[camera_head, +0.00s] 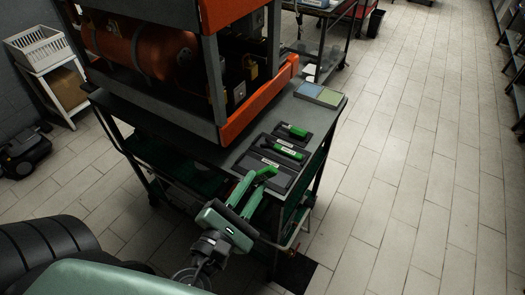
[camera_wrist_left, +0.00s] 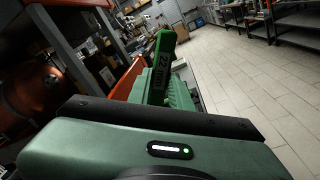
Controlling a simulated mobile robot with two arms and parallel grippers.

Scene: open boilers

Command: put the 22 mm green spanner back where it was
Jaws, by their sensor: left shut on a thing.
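My left gripper (camera_head: 254,190) is over the front end of the workbench in the head view, beside the nearest black holder. It is shut on the green 22 mm spanner (camera_wrist_left: 162,68), whose "22 mm" marking shows in the left wrist view. The spanner stands out beyond the gripper there, and its gripped part is hidden. The nearest black holder (camera_head: 270,165) shows no spanner on its visible part. Behind it, two black holders (camera_head: 304,157) each carry a green spanner (camera_head: 283,147) and (camera_head: 293,130). My right gripper is not in view.
The grey bench top (camera_head: 305,112) has a blue and green box (camera_head: 320,94) at its far right corner. A boiler frame with orange edges (camera_head: 262,100) stands on the bench, left of the holders. Tiled floor (camera_head: 400,170) is clear to the right.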

